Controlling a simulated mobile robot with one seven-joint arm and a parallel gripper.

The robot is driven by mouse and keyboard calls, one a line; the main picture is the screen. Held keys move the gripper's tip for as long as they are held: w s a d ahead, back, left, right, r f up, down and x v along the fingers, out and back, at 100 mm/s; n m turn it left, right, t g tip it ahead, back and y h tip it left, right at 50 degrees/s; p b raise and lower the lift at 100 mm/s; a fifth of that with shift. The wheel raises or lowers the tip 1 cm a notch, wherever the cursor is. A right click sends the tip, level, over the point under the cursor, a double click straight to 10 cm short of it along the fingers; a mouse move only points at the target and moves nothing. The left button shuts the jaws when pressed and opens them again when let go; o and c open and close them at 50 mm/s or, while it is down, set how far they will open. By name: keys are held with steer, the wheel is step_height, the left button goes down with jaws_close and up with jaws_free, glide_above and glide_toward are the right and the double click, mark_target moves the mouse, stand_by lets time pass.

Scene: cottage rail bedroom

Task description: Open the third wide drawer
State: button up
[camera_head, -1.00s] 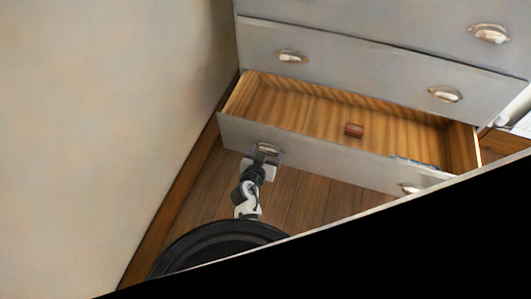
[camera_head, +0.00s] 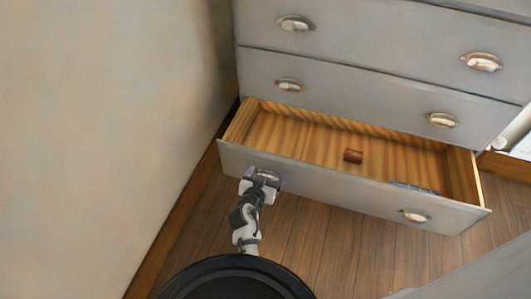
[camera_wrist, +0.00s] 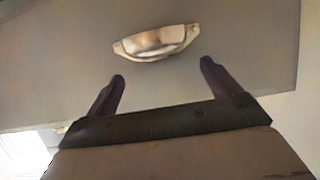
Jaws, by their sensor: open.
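The grey dresser's lowest visible wide drawer (camera_head: 330,185) stands pulled out, showing its striped wooden inside. Its front has two metal cup handles, a left one (camera_head: 268,176) and a right one (camera_head: 414,216). My gripper (camera_head: 262,178) is at the left handle in the head view. In the wrist view, the open fingers of my gripper (camera_wrist: 162,78) point at a cup handle (camera_wrist: 156,42), which lies just beyond the fingertips, with nothing between them.
Shut drawers with cup handles (camera_head: 289,85) are above the open one. A plain wall (camera_head: 110,120) runs close along the left. Wooden floor (camera_head: 335,240) is clear in front of the drawer. A pale surface (camera_head: 470,275) cuts across the lower right corner.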

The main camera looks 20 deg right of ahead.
step_height(320, 180, up, 17)
steer(key=p, duration=0.1)
steer(key=shift+f, duration=0.1)
stand_by(0.5)
